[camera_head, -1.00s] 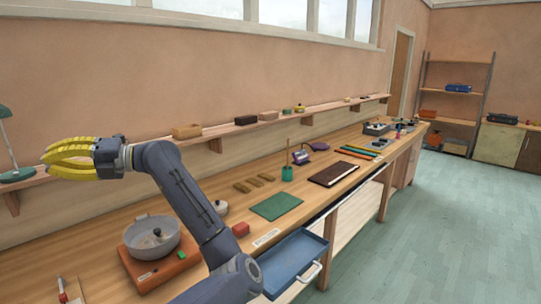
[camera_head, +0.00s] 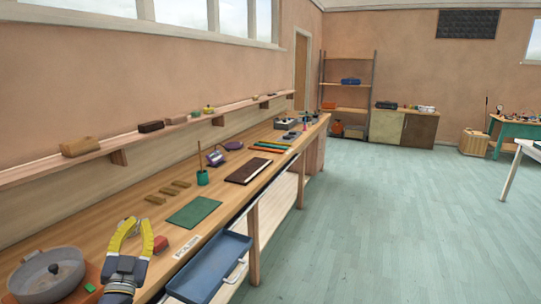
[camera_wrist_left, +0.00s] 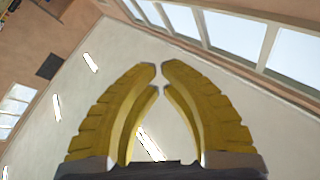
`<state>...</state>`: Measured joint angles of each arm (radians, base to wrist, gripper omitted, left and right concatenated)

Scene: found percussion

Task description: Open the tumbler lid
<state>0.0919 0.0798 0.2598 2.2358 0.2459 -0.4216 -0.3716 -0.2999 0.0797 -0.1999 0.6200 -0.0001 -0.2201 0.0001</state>
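A round grey pan-like vessel (camera_head: 38,284) with a dark knob (camera_head: 54,268) in its middle sits on an orange base (camera_head: 88,284) at the lower left of the head view. It may be the tumbler; I cannot tell whether it has a separate lid. My left gripper (camera_head: 135,224) is to the right of it, apart from it, with its yellow fingers pointing up. The left wrist view shows its curved fingers (camera_wrist_left: 162,76) empty, with a narrow gap between the tips. My right gripper is not in view.
A red block (camera_head: 161,244) lies just beside my left gripper. A blue open drawer or tray (camera_head: 212,266) juts from the bench front. A green mat (camera_head: 196,212), a dark book (camera_head: 249,171) and a green cup (camera_head: 202,177) stand farther along. A wall shelf (camera_head: 32,170) runs behind.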

